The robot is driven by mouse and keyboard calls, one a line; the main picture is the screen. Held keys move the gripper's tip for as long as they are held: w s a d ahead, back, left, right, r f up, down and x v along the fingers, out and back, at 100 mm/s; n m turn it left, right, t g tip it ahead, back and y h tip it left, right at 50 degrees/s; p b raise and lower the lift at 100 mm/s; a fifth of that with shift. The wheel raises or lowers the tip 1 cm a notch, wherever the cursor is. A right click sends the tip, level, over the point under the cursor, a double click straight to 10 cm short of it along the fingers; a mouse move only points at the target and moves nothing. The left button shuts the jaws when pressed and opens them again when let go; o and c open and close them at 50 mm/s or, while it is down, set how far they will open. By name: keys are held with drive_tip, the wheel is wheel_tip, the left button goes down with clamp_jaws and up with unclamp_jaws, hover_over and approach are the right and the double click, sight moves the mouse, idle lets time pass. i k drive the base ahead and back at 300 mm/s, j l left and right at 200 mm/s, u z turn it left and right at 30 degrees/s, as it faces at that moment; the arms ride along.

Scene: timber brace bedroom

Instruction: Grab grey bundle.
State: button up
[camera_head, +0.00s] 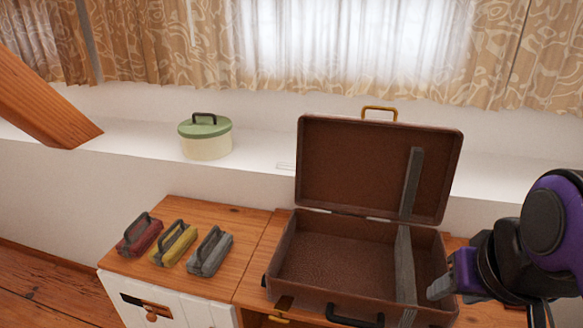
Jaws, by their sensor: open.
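The grey bundle (210,254) lies on the wooden cabinet top, left of the open suitcase. A dark grey handle loop stands up from it. It is the rightmost bundle in a row, with a yellow bundle (173,247) and a dark red bundle (139,238) to its left. My gripper (440,288) is at the right, by the suitcase's right wall and well away from the grey bundle. It is open, and I see nothing held in it. Only part of its fingers shows.
The open brown suitcase (284,250) stands between my gripper and the bundles, lid raised, a grey strap across its right part. A round box with a green lid (205,140) sits on the white ledge behind. A slanted timber brace (42,105) is at the left.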

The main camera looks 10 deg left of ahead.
sight(210, 254)
drive_tip(key=k+u, duration=0.1)
drive_tip(key=u, duration=1.3)
drive_tip(key=j+z, duration=0.15)
drive_tip(key=j, duration=0.75)
